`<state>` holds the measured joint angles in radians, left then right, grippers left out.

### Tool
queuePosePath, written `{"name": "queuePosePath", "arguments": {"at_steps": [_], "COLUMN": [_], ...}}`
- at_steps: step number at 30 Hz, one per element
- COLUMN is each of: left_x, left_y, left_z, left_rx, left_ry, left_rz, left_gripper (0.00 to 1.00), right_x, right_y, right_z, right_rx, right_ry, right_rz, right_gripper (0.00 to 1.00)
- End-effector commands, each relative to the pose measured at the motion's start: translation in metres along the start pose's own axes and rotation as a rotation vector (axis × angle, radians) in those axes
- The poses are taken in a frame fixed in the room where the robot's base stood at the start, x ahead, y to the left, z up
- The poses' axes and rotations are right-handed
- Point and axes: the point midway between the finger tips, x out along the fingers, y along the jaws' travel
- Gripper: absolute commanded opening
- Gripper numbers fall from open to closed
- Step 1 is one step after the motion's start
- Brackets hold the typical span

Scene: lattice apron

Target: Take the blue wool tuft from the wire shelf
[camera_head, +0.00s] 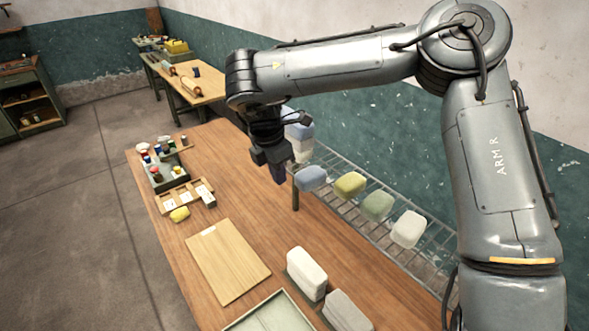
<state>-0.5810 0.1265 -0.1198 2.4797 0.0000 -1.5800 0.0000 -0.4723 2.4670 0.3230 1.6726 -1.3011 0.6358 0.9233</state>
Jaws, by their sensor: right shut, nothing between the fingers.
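My right gripper (279,176) points down just left of the tuft. It is shut and empty, and a gap shows between it and the tuft. Another bluish block (302,131) sits above a white one behind my right gripper, partly hidden by it. My left gripper is not in view.
Yellow (349,185), green (378,205) and white (408,229) tufts follow along the shelf. On the wooden table are a board (228,262), white blocks (307,274), a tray (268,312), a yellow tuft (180,214) and a bin of spools (172,178).

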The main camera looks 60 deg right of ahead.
Motion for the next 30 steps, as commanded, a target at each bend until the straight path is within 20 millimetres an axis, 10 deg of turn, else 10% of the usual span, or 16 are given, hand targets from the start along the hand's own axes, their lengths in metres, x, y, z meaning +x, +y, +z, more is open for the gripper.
{"name": "queuePosePath", "arguments": {"at_steps": [4,17,30], "left_x": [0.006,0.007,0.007], "left_y": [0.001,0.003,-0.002], "left_z": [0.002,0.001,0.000], "left_rx": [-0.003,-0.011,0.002], "left_ry": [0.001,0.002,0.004], "left_rz": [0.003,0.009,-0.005], "left_gripper": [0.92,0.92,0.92], "right_x": [-0.002,-0.006,-0.005], "right_y": [0.000,0.000,-0.003], "right_z": [-0.019,-0.032,-0.033], "right_rx": [-0.001,0.001,0.036], "right_ry": [-0.002,0.000,0.007], "right_rz": [0.000,0.000,-0.016], "right_gripper": [0.00,0.64,0.64]}}
